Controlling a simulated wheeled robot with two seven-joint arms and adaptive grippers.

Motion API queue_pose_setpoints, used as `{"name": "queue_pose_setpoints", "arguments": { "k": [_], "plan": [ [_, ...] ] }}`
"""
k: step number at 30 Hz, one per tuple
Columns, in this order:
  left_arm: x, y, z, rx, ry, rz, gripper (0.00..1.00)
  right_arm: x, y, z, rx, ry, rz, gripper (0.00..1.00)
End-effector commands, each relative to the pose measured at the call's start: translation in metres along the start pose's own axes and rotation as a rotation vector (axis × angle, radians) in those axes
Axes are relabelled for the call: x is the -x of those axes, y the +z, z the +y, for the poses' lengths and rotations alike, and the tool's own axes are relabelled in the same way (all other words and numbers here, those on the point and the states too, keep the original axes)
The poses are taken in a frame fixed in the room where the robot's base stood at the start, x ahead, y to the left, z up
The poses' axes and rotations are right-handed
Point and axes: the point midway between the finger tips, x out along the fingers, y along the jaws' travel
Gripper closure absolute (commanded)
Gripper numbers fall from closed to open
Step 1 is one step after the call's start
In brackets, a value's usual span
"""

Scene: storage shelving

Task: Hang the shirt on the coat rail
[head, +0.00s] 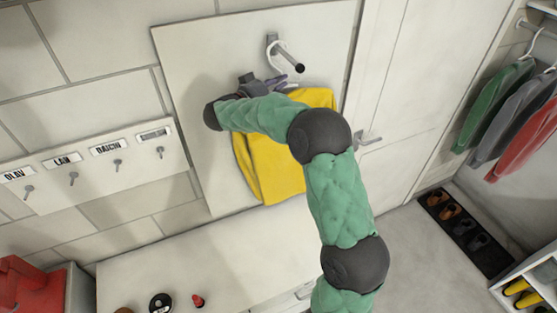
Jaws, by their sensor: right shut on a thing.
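A yellow shirt (270,170) hangs on a white hanger (291,60) at a dark peg (285,54) on the pale wall panel. The hanger's hook is at the peg; I cannot tell whether it still rests on it. My right gripper (277,86) is shut on the shirt's hanger just below the hook, and its forearm covers the shirt's upper part. The coat rail (538,29) is at the upper right, with green (494,102), grey (512,125) and red (524,137) garments hanging from it. My left gripper is not in view.
A name-labelled hook board (90,165) is on the left wall. Below is a white bench top (205,265) with small items and a red bag (35,288) at its left. A closed door (400,100) stands between panel and rail. Shoes sit on a dark tray (466,234); floor is clear.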

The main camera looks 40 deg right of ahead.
Motion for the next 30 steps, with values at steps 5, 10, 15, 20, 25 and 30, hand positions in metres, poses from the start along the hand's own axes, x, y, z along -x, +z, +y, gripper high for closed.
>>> {"name": "queue_pose_setpoints", "arguments": {
  "k": [5,10,15,20,25,30],
  "plan": [
    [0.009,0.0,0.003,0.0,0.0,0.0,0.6,0.0,-0.013,0.0,-0.007,0.001,0.003,1.0],
    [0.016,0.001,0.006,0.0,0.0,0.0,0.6,-0.001,-0.02,0.0,-0.007,0.001,0.003,1.0],
    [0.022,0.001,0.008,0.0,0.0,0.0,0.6,-0.001,-0.028,0.0,-0.008,0.001,0.003,1.0],
    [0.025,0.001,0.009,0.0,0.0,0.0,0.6,-0.001,-0.031,0.0,-0.008,0.001,0.003,1.0],
    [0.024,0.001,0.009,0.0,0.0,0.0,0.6,-0.001,-0.03,0.0,-0.008,0.001,0.003,1.0],
    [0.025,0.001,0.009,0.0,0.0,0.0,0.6,0.002,-0.029,-0.001,-0.007,0.0,0.002,1.0]
  ]
}}
